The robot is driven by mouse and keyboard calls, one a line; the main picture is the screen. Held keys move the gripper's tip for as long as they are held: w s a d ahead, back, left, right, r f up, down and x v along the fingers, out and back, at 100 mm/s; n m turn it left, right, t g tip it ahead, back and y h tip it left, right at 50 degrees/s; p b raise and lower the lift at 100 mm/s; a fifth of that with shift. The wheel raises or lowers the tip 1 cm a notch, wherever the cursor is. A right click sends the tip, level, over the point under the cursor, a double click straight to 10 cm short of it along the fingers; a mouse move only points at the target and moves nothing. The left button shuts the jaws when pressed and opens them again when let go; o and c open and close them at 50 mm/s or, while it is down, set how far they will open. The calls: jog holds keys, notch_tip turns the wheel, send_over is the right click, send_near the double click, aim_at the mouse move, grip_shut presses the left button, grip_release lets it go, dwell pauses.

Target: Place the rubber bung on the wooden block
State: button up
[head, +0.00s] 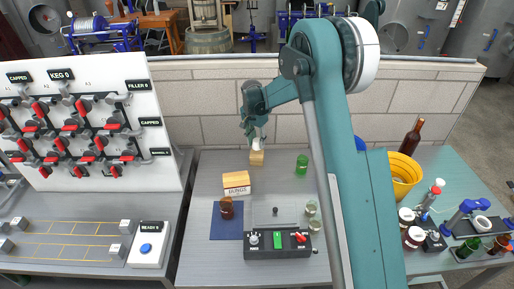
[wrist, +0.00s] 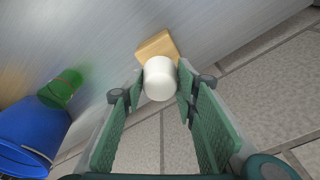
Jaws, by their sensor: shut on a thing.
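My gripper (head: 258,138) is at the back middle of the table in the head view, pointing down. In the wrist view its green-padded fingers (wrist: 160,82) are shut on the white rubber bung (wrist: 160,80), held at the fingertips. The bung also shows as a small white spot in the head view (head: 258,146). The wooden block (wrist: 156,46), light tan, lies just beyond the bung in the wrist view and directly below the gripper in the head view (head: 256,159). The bung covers part of the block; I cannot tell whether they touch.
A green cup (head: 302,165) stands right of the block. A box labelled bungs (head: 236,184) and a brown jar (head: 227,208) on a blue mat (head: 220,229) are nearer. A control box (head: 262,252) is in front. A yellow bucket (head: 403,172) stands right; a wall runs behind.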

aim_at(257, 147)
jog(key=shift+f, duration=1.8)
jog(key=shift+f, duration=0.15)
jog(key=o, duration=0.9)
jog(key=r, duration=0.8)
jog(key=s+a+r, duration=0.1)
jog(key=r, duration=0.3)
jog(key=shift+r, duration=0.15)
jog(key=shift+s+d, duration=0.1)
